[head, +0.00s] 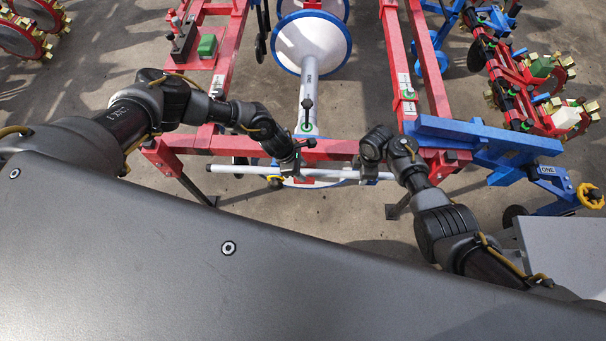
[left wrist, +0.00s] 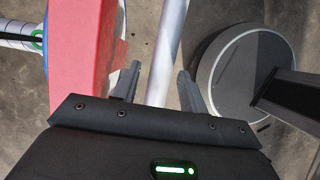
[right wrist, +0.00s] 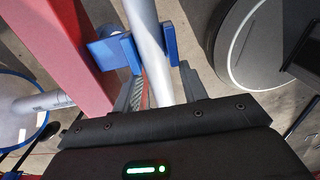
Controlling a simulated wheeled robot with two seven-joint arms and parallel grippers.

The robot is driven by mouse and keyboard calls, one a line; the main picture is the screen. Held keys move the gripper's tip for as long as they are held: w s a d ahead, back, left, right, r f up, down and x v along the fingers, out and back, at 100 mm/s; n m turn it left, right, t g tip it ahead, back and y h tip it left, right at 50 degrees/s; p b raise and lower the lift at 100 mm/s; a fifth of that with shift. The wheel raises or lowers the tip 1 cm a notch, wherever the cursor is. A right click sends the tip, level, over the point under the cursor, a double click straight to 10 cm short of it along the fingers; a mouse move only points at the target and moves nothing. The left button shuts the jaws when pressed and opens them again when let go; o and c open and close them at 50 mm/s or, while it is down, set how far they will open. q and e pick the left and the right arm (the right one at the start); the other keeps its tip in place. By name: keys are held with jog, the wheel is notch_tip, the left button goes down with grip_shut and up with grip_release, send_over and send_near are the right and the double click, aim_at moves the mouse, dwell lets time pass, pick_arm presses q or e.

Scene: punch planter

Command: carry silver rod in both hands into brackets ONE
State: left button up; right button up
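The silver rod (head: 240,169) lies level across the picture, just in front of the red crossbeam (head: 235,146) in the head view. My left gripper (left wrist: 158,72) straddles the rod (left wrist: 165,45), with narrow gaps between rod and fingers. My right gripper (right wrist: 160,80) also straddles the rod (right wrist: 145,25), its fingers apart, a strip of pad showing. Just beyond it, a blue bracket (right wrist: 128,52) fixed at the red beam has prongs on both sides of the rod. Whether the rod rests on its bottom is hidden. No left bracket can be made out.
A white-and-blue reel (head: 312,42) with a pole is behind the crossbeam. Red planter units (head: 530,80) stand far right. A grey box (head: 570,250) is at lower right.

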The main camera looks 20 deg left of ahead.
pick_arm(q)
jog(key=shift+r, duration=0.1)
pick_arm(e)
jog(key=shift+r, duration=0.1)
notch_tip(320, 180, up, 8)
jog(key=shift+f, duration=0.25)
pick_arm(q)
jog(key=v, duration=1.1)
jog(key=shift+a+r, duration=0.2)
jog(key=shift+r, duration=0.2)
